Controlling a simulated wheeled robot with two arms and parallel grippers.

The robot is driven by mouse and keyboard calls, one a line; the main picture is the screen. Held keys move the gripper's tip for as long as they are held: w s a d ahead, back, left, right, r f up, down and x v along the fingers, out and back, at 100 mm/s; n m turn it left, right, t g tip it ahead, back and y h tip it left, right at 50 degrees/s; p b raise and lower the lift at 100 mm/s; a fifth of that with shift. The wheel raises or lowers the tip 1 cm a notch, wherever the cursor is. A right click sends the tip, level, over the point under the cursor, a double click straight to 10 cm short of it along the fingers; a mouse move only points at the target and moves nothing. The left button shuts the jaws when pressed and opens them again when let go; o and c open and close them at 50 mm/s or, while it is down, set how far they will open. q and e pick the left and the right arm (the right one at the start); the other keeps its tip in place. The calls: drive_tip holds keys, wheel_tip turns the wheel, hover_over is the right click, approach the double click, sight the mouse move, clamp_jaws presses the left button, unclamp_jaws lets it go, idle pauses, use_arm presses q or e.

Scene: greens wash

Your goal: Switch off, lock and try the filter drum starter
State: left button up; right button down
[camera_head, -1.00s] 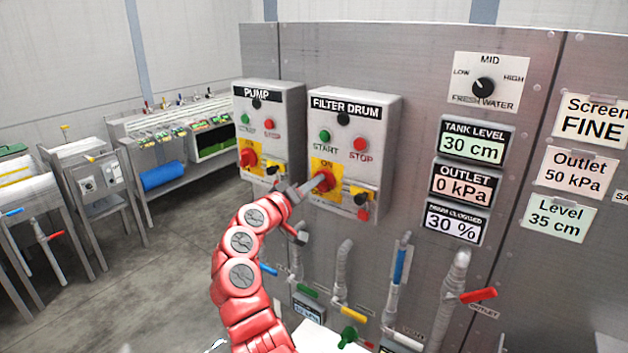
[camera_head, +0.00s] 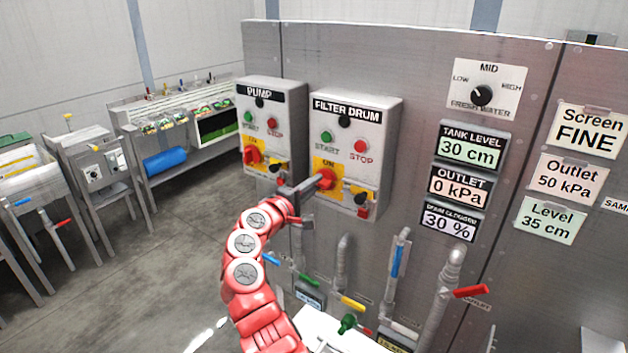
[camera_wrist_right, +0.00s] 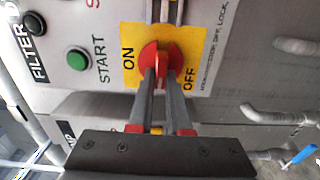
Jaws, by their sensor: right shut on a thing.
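The filter drum starter (camera_head: 380,110) is a grey box with a green START button (camera_head: 326,137), a red STOP button (camera_head: 361,146) and a red rotary handle (camera_head: 327,179) on a yellow ON/OFF plate (camera_head: 340,167). My right gripper (camera_head: 316,183) is shut on the red handle. In the right wrist view its two fingers (camera_wrist_right: 162,72) grip the handle (camera_wrist_right: 148,56), with ON to the left and OFF to the right. The fingers partly cover the handle, so I cannot tell its exact position. My left gripper is not in view.
The similar PUMP starter (camera_head: 290,98) stands close on the left. Pipes with coloured valve levers (camera_head: 352,303) are below. Displays (camera_head: 474,146) and a fresh water knob (camera_head: 481,95) are to the right. Open floor (camera_head: 130,270) lies left.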

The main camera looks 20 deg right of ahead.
drive_tip(key=shift+n, duration=0.3)
drive_tip(key=c, duration=0.9)
unclamp_jaws()
drive_tip(key=shift+o, duration=0.2)
drive_tip(key=shift+a, duration=0.1)
drive_tip(key=b+v, duration=0.5)
drive_tip(key=v, duration=1.2)
drive_tip(key=shift+s+a+f, duration=0.1)
drive_tip(key=shift+s, duration=0.05)
